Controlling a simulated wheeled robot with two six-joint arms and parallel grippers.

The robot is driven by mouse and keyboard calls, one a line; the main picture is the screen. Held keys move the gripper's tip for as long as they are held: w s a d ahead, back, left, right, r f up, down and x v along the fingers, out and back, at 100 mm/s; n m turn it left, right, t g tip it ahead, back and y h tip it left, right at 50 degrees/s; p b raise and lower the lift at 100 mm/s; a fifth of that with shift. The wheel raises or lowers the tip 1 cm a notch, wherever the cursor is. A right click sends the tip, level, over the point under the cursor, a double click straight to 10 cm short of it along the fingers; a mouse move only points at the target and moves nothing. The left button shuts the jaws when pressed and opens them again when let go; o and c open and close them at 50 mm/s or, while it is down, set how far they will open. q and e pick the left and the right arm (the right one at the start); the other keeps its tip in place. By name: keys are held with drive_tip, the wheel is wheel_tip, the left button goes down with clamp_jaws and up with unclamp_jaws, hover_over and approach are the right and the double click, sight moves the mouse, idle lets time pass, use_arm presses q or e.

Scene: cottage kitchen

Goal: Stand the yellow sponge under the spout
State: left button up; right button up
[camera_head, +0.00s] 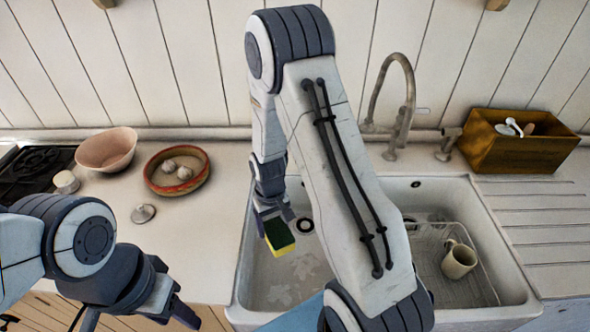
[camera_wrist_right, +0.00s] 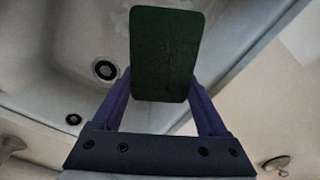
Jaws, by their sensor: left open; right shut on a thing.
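The yellow sponge (camera_head: 281,240) has a dark green face and hangs over the left part of the sink. My right gripper (camera_head: 273,212) is shut on it from above. In the right wrist view the sponge's green face (camera_wrist_right: 166,52) sits between the two fingers of this gripper (camera_wrist_right: 163,95). The curved spout (camera_head: 394,62) rises behind the sink, to the right of the sponge and apart from it. My left gripper (camera_head: 178,306) is open and empty near the counter's front edge. My right arm hides the middle of the sink.
The white sink (camera_head: 245,272) has a wire rack (camera_head: 487,285) with a beige mug (camera_head: 459,259) on its right. A wooden box (camera_head: 510,152) stands right of the tap. A pink bowl (camera_head: 106,149), a terracotta dish (camera_head: 156,186) with garlic and a small lid (camera_head: 143,213) are on the left counter.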

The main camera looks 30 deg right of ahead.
drive_tip(key=w+d+r+m+p, duration=0.1)
drive_tip(key=w+d+m+p, duration=0.15)
drive_tip(key=d, duration=0.75)
drive_tip(key=w+d+r+m+p, duration=0.2)
drive_tip(key=w+d+m, duration=0.1)
drive_tip(key=d, duration=0.7)
drive_tip(key=f+b, duration=0.8)
drive_tip(key=f, duration=0.3)
drive_tip(key=f+b, duration=0.8)
drive_tip(key=f, duration=0.4)
drive_tip(key=shift+s+a, duration=0.1)
drive_tip(key=shift+s, duration=0.1)
drive_tip(key=o, duration=1.2)
drive_tip(key=shift+r, duration=0.1)
